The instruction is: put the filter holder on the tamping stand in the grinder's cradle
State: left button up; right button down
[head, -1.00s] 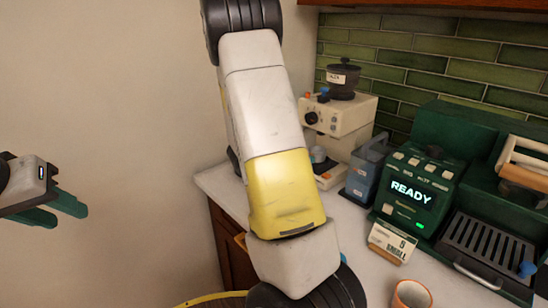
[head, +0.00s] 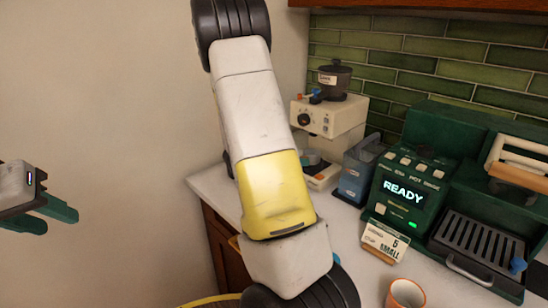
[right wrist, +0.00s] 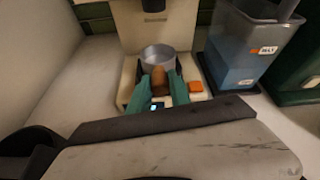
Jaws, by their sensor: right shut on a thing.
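The filter holder has a round silver basket (right wrist: 157,57) and a brown handle (right wrist: 158,77). My right gripper (right wrist: 159,88) is shut on the handle with its green fingers either side of it. The basket is over the base of the cream grinder (right wrist: 130,75), in front of its body. I cannot tell whether it rests in the cradle or hovers. In the head view the grinder (head: 325,118) stands at the back, and my right arm hides the right gripper. My left gripper (head: 55,215) is open and empty at the far left. I cannot make out the tamping stand.
A blue-grey container (head: 357,172) stands just right of the grinder; it also shows in the right wrist view (right wrist: 240,50). Bare counter lies left of the grinder.

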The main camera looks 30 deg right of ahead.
jog(key=shift+f, duration=0.25)
dwell(0.8)
jog(key=c, duration=1.1)
grip_release()
jog(key=v, duration=0.7)
jog(key=shift+s+a+r, duration=0.1)
jog(key=shift+a+r, duration=0.05)
jog(key=shift+a, duration=0.2)
